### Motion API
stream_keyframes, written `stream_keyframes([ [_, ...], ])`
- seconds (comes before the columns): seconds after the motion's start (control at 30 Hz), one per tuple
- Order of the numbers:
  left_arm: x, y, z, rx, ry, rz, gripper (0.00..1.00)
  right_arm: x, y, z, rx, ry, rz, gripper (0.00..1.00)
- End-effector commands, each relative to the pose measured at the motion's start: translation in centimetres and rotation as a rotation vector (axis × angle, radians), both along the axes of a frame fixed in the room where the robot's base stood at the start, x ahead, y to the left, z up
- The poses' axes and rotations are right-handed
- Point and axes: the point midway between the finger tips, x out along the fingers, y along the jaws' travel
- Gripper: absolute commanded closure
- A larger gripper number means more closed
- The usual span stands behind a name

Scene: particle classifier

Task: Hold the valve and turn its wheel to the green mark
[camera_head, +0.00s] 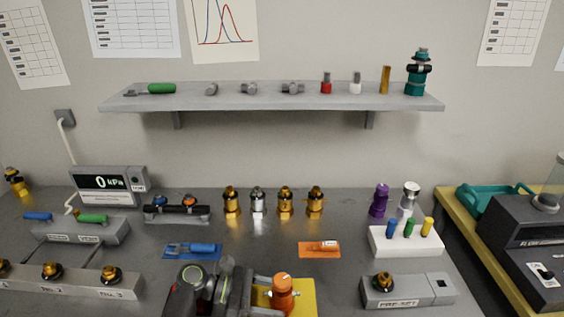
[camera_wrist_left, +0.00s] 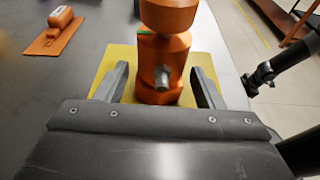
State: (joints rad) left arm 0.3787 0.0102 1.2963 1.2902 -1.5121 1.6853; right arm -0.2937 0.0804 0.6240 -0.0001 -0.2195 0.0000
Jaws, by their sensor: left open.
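The orange valve (camera_head: 283,295) stands upright on a yellow mat (camera_head: 308,290) at the bottom middle of the head view. In the left wrist view the valve body (camera_wrist_left: 163,88) has a grey stub facing me. Its orange wheel (camera_wrist_left: 168,14) is on top, partly cut off by the frame. A small green mark (camera_wrist_left: 146,33) shows just under the wheel. My left gripper (camera_wrist_left: 160,82) is open, one finger on each side of the valve body, with gaps visible. A dark arm part, probably my right arm, shows at the right of the wrist view; its jaws are unclear.
An orange tray (camera_head: 320,250) with an orange-and-white item lies behind the valve. A blue tray (camera_head: 193,251) is farther left. A grey PRESET block (camera_head: 407,290) stands to the right. Several metal and amber fittings stand farther back. Bare table lies between the valve and the PRESET block.

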Motion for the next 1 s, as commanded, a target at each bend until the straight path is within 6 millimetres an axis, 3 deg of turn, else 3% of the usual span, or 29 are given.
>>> stream_keyframes([
  [0.2,0.0,-1.14,-0.32,0.0,0.0,0.0,0.38,-0.21,-0.02,0.23,0.0,0.003,0.0,0.64],
  [0.47,0.0,-1.21,-0.43,0.001,0.0,0.0,0.38,-0.73,-0.02,0.18,0.0,0.01,-0.002,0.64],
  [0.57,0.0,-1.2,-0.42,0.001,0.0,0.0,0.47,-0.77,-0.02,0.18,0.0,0.011,-0.002,0.64],
  [0.8,-0.01,-1.18,-0.43,0.0,0.0,0.0,0.79,-0.8,-0.01,0.17,0.0,0.012,-0.002,0.64],
  [0.83,-0.01,-1.18,-0.43,0.001,0.0,0.0,0.54,-0.8,-0.02,0.17,0.0,0.012,-0.002,0.64],
  [1.0,-0.01,-1.17,-0.42,0.001,0.0,0.0,0.76,-0.81,-0.01,0.17,0.0,0.012,-0.002,0.64],
])
